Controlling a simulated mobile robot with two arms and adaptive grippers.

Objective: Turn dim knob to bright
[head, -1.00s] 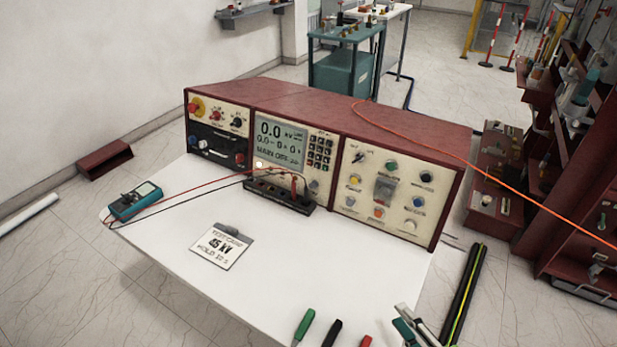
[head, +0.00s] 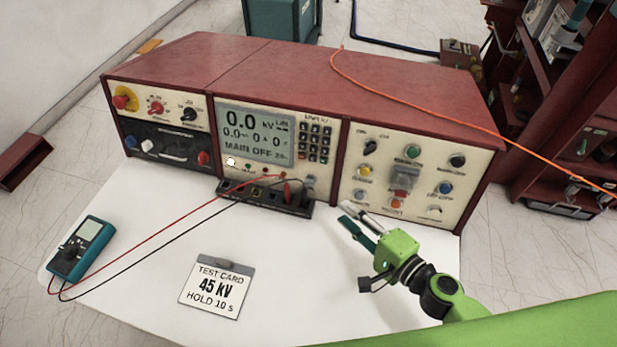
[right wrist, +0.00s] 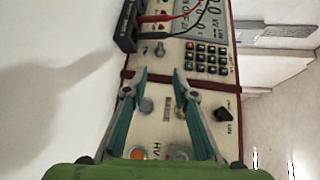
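A small black rotary knob (head: 370,146) sits at the upper left of the right-hand panel (head: 446,175) on the red console; its label is too small to read, so I cannot confirm it is the dim knob. It also shows in the right wrist view (right wrist: 222,114), to the right of the fingers. My right gripper (head: 347,214) is in front of the right panel's lower left, below the knob and apart from it. In the right wrist view its two teal fingers (right wrist: 160,78) are spread, with nothing between them. My left gripper is out of view.
Buttons and a guarded switch (head: 403,178) fill the right panel. Left of it are a display (head: 257,132), a keypad (head: 315,142) and a terminal block (head: 262,197) with red and black leads. A multimeter (head: 82,248) and test card (head: 215,286) lie on the white table (head: 150,230).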

